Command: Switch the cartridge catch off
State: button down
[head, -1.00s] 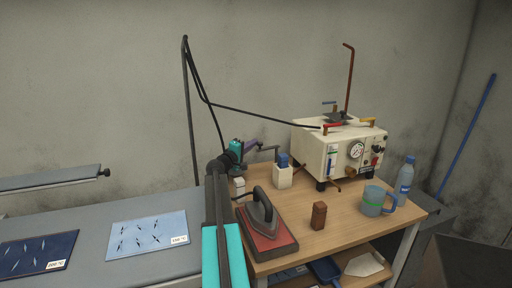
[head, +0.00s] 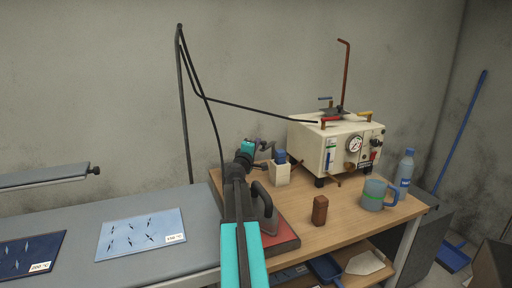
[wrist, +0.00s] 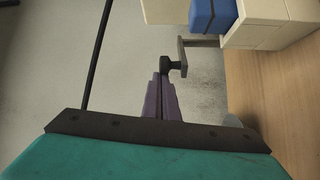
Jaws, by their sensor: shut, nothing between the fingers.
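My gripper (head: 262,145) has purple fingers, closed together with nothing between them. It is left of a small cream holder (head: 280,175) with a blue block (head: 281,157) in its top. In the wrist view the shut fingers (wrist: 161,78) point at a dark round knob (wrist: 174,66) on a grey lever arm (wrist: 184,48). The knob appears just beyond the fingertips; I cannot tell whether they touch. A bar runs from the lever to the cream body (wrist: 262,30) beside the blue block (wrist: 212,15). No label shows, so I cannot confirm that this lever is the cartridge catch.
A cream machine (head: 306,149) with a gauge (head: 354,145) and coloured handles stands behind and to the right. An iron (head: 264,200) on a red pad, a brown block (head: 320,210), a mug (head: 375,195) and a bottle (head: 404,174) share the wooden table (head: 345,222).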

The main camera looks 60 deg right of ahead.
jog(key=shift+s+a+b, duration=0.25)
jog(key=shift+s+b, duration=0.6)
jog(key=shift+s, duration=0.4)
jog(key=shift+s+a, duration=0.1)
jog(key=b+v, duration=0.2)
jog(key=v, duration=0.9)
jog(key=shift+a+b, duration=0.15)
jog(key=shift+b, duration=0.25)
jog(key=shift+s+a+f, duration=0.1)
jog(key=a+b, duration=0.1)
jog(key=b, duration=0.3)
jog(key=shift+s+a, duration=0.15)
jog(key=shift+a, duration=0.05)
jog(key=shift+s+a+b, duration=0.1)
jog(key=shift+a+b, duration=0.15)
jog(key=shift+b, duration=0.15)
